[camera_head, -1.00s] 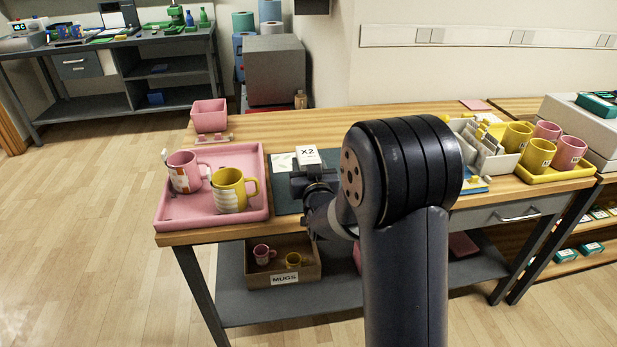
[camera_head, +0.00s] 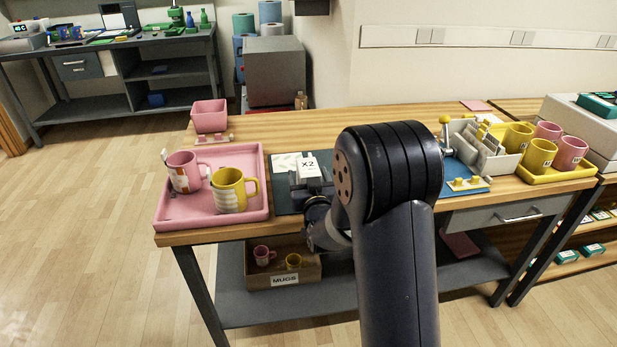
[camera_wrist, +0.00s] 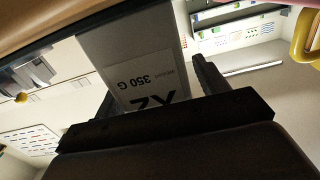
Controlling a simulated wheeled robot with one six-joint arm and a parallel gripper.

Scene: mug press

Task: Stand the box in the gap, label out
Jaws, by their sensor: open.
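My gripper (camera_head: 311,184) is at the box's near side, jaws open. I cannot tell which space is the gap.
A pink mug (camera_head: 183,172) and a yellow mug (camera_head: 229,190) stand on the pink tray. A pink bin (camera_head: 209,116) is behind. Right of my arm are a blue board (camera_head: 466,178), a white organiser (camera_head: 506,162) and a yellow tray (camera_head: 560,176) with mugs. The back middle worktop is clear.

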